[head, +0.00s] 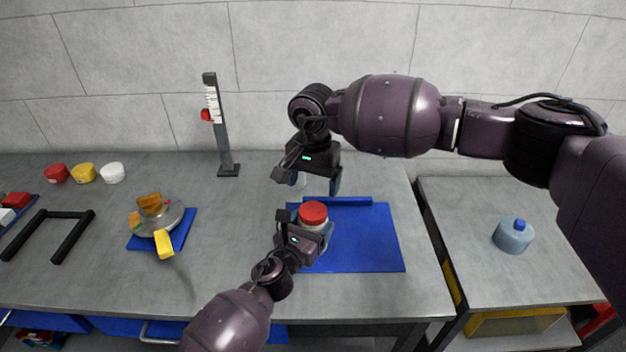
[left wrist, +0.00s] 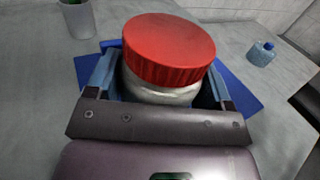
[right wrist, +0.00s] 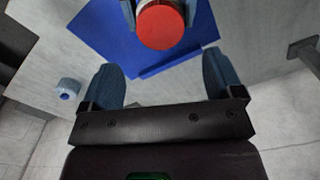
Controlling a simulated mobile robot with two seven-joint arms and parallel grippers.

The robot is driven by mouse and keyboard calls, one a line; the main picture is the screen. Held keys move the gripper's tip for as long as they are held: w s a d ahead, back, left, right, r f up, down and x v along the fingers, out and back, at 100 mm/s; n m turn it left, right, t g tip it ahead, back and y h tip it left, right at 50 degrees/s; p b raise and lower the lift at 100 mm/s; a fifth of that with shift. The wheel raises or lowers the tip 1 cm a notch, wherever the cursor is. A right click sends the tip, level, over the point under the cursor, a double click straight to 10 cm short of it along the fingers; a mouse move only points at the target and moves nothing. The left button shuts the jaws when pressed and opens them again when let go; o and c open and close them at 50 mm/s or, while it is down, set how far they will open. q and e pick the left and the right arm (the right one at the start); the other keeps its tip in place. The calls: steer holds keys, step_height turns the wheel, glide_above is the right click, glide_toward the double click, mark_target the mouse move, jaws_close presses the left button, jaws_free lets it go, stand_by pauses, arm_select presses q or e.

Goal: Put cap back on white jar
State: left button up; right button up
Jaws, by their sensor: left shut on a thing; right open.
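The white jar (head: 317,224) stands at the left part of a blue mat (head: 365,245), with the red cap (head: 313,211) on its mouth. My left gripper (left wrist: 160,85) is shut around the jar's body below the cap. In the left wrist view the cap (left wrist: 170,48) covers the jar top; whether it is threaded down cannot be told. My right gripper (head: 307,184) is open and empty, above and behind the jar, apart from the cap. In the right wrist view the cap (right wrist: 160,27) lies beyond the open fingers.
A blue bar (head: 338,201) lies along the mat's back edge. A pale cup (left wrist: 78,18) stands behind, to the left. A blue bottle (head: 512,236) stands on the right table.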

mark_target(313, 210)
steer(key=shift+f, duration=0.1)
steer(key=shift+f, duration=3.95)
steer(key=c, duration=0.9)
steer(key=m, duration=0.5)
steer(key=shift+c, duration=0.2)
steer(key=m, duration=0.4)
steer(key=shift+m, duration=0.4)
steer(key=o, duration=1)
